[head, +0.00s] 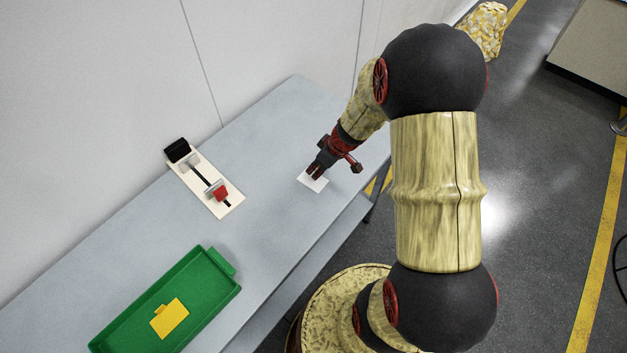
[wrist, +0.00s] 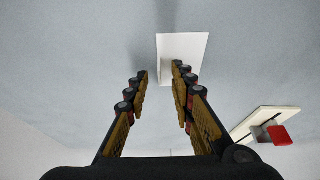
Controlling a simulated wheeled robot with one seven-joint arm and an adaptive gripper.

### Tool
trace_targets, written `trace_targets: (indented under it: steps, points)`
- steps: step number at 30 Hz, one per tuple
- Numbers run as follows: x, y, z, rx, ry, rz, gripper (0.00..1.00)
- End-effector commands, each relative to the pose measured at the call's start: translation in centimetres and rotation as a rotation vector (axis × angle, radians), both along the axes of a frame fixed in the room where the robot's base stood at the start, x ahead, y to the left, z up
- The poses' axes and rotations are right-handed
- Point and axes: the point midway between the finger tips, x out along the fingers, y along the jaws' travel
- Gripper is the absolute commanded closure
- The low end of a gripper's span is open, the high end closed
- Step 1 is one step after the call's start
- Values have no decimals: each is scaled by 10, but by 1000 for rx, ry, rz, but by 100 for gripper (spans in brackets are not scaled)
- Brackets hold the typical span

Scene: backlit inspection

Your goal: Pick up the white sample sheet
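The white sample sheet (head: 316,184) lies flat on the grey table, near its right end in the head view. It also shows in the wrist view (wrist: 184,47), beyond the fingertips and a little right of centre. My gripper (head: 314,174) is over the sheet in the head view and hides part of it. The right fingertip overlaps the sheet's lower part in that view. I cannot tell whether the fingers touch the sheet.
A cream board with a red block (head: 221,192) and a black part lies left of the sheet, and shows at the right in the wrist view. A green tray (head: 229,264) holding a yellow card (head: 170,318) is at the near left. A wall runs behind the table (head: 262,150).

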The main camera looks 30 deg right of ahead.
Motion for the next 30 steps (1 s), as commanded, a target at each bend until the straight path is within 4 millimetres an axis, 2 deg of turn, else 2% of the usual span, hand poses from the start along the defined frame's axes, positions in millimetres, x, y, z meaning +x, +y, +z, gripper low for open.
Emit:
trace_targets:
  steps: [6,18,30]
  points:
    - [1,0,1,0,-1,0,77]
    - [0,0,1,0,-1,-1,100]
    - [0,0,1,0,-1,-1,100]
